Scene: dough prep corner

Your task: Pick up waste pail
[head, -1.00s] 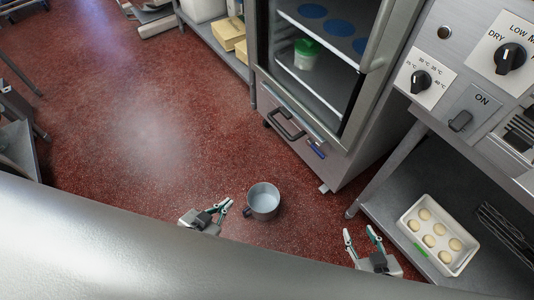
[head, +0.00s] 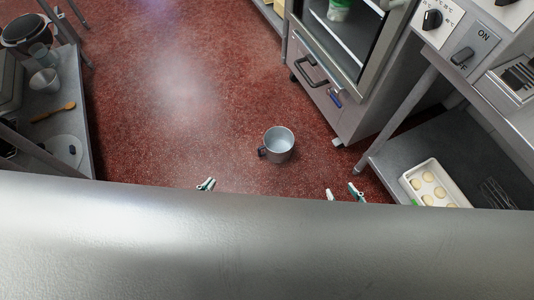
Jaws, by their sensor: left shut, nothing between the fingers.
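The waste pail (head: 279,150), a small grey open-topped pail with a dark grip on its left side, stands upright on the red floor in the middle of the head view. It looks empty. My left gripper (head: 206,184) is below and left of the pail, apart from it; only its fingertips show, shut with nothing between them. My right gripper (head: 344,193) is below and right of the pail, also apart; its two fingertips are spread with nothing seen between them. A smooth grey surface in the foreground hides the rest of both grippers.
A steel cabinet (head: 352,119) with a glass door stands behind and right of the pail. A bench's low shelf at right holds a white tray (head: 409,184) of dough pieces. A shelf at left holds pots and a wooden spoon (head: 54,112). Floor left of the pail is clear.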

